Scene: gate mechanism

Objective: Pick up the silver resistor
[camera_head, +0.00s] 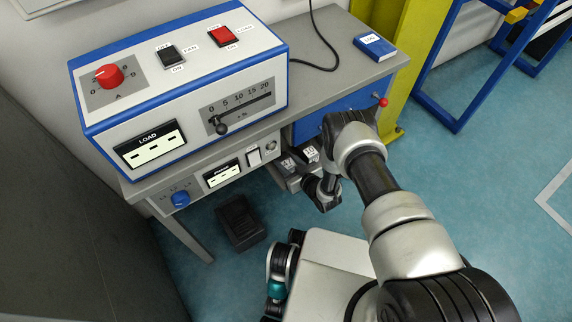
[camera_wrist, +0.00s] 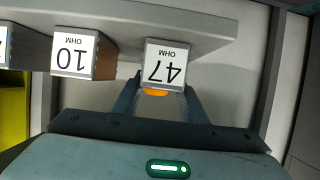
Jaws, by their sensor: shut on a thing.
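A resistor block with a white face marked 47 OHM (camera_wrist: 165,63) is in the middle of the wrist view, upside down to the camera. Its body looks silver-grey below the label, with an orange patch (camera_wrist: 156,92) beneath. My gripper (camera_wrist: 160,95) has a finger on each side of it and is shut on it. The block is at the edge of a grey shelf (camera_wrist: 215,35); I cannot tell whether it still rests there. In the head view, my arm reaches down to the small blocks (camera_head: 288,163) under the bench, and the fingertips are not clear.
A block marked 10 OHM (camera_wrist: 80,55) stands close to the left in the wrist view, with another partly cut off beyond it. The grey bench (camera_head: 335,75) carries a blue-and-white load box (camera_head: 190,75) and a blue book (camera_head: 374,46). A yellow post (camera_head: 405,60) stands at right.

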